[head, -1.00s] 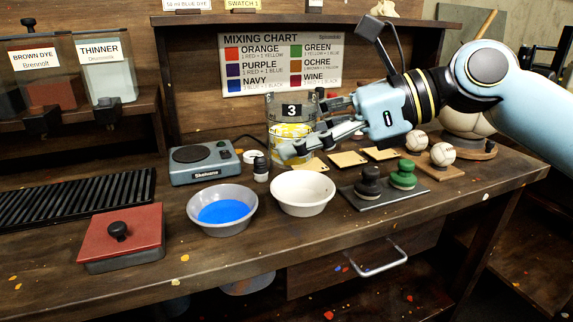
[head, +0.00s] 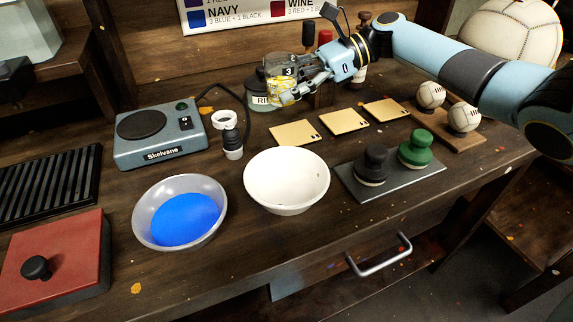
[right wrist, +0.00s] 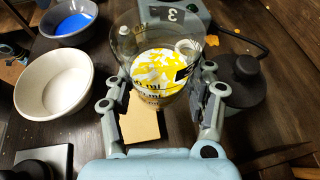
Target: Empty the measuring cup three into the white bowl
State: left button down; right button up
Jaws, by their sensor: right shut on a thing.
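Measuring cup three (head: 286,76), clear with a "3" label and yellow stuff in or on it, is held by my right gripper (head: 302,88). In the right wrist view the cup (right wrist: 158,75) sits between the two fingers of the right gripper (right wrist: 165,98), with yellow and white patches showing through it. It is about upright, above the table's back part. The white bowl (head: 287,180) stands on the table in front of the cup and lower, apart from it. It also shows at the left of the right wrist view (right wrist: 53,84) and looks empty. My left gripper is not in view.
A grey bowl with blue liquid (head: 181,212) stands left of the white bowl. A hot plate (head: 163,135), a small dark bottle (head: 232,143), sample cards (head: 295,132), black and green stampers (head: 372,163), balls (head: 464,117) and a red-lidded box (head: 52,262) surround it.

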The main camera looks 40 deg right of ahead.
jog(key=shift+d+f+n+g+y+p, duration=0.3)
jog(key=shift+d+f+n+g, duration=0.4)
jog(key=shift+f+g, duration=0.15)
jog(key=shift+s+f+n+g+p, duration=0.4)
jog(key=shift+f+n+g, duration=0.15)
jog(key=shift+n+g, duration=0.3)
jog(key=shift+s+f+n+g+y, duration=0.1)
jog(key=shift+s+n+g+y, duration=0.2)
jog(key=shift+g, duration=0.2)
jog(key=s+a+n+g, duration=0.1)
jog(key=s+n+g+p, duration=0.1)
jog(key=shift+s+a+r+g, duration=0.15)
jog(key=shift+a+r+g, duration=0.05)
jog(key=shift+a+g, duration=0.2)
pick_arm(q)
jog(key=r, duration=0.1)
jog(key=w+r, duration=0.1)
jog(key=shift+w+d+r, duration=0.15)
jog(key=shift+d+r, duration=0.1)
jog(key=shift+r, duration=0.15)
pick_arm(e)
jog(key=shift+s+r+n, duration=0.1)
jog(key=shift+s+n, duration=0.15)
jog(key=shift+n, duration=0.1)
